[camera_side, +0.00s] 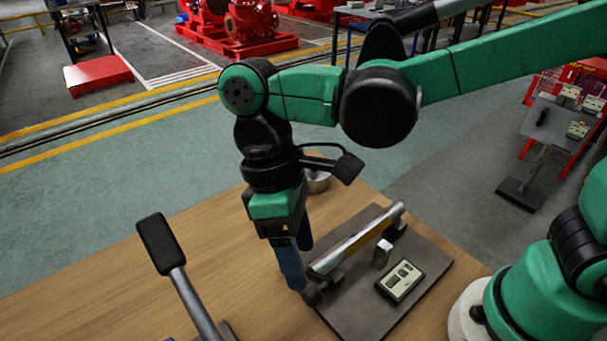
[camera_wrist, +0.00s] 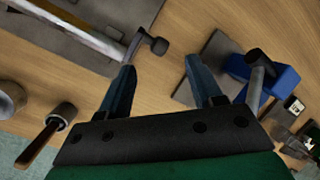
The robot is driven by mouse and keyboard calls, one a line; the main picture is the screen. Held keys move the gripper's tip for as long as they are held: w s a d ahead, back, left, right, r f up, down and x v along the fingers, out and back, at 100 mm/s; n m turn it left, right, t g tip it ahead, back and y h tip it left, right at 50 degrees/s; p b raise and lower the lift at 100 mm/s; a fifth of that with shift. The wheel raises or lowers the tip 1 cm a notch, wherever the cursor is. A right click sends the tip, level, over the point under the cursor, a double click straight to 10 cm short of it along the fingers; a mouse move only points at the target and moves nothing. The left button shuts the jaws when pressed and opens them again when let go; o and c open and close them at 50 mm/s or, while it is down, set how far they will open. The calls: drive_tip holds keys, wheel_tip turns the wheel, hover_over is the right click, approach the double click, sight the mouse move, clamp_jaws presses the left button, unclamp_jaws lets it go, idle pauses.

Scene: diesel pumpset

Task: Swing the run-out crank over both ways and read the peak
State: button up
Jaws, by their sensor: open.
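A steel shaft (camera_side: 355,243) lies across supports on a dark plate (camera_side: 420,255). A small crank with a dark knob (camera_side: 312,295) sits at its near left end. In the wrist view the crank knob (camera_wrist: 158,46) is just beyond my fingertips, and the shaft (camera_wrist: 80,32) runs to the upper left. A small readout box (camera_side: 400,281) lies on the plate; its figures are too small to read. My gripper (camera_side: 300,268) points down beside the crank end, its blue fingers apart. In the wrist view my gripper (camera_wrist: 160,64) is empty, with bare wood between the fingers.
A lever with a black grip (camera_side: 158,243) rises from the table's front left; its blue base (camera_wrist: 270,82) shows in the wrist view. A small metal block (camera_side: 382,252) stands on the plate. A round metal part (camera_side: 317,180) stands behind my gripper. Bare wooden tabletop (camera_side: 225,250) lies left of my gripper.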

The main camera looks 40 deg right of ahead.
sight(311, 293)
drive_tip(key=m, duration=0.4)
drive_tip(key=s+m+t, duration=0.1)
drive_tip(key=m, duration=0.3)
drive_tip(key=m+t, duration=0.1)
drive_tip(key=m, duration=0.4)
drive_tip(key=shift+s+r, duration=0.15)
drive_tip(key=shift+s, duration=0.05)
drive_tip(key=m, duration=0.6)
drive_tip(key=shift+s+t, duration=0.25)
drive_tip(key=shift+t, duration=0.15)
drive_tip(key=m, duration=0.4)
drive_tip(key=m+t, duration=0.1)
drive_tip(key=m, duration=0.2)
drive_tip(key=shift+s, duration=0.25)
drive_tip(key=shift+f+m, duration=0.3)
drive_tip(key=shift+f, duration=2.45)
drive_tip(key=shift+c, duration=0.2)
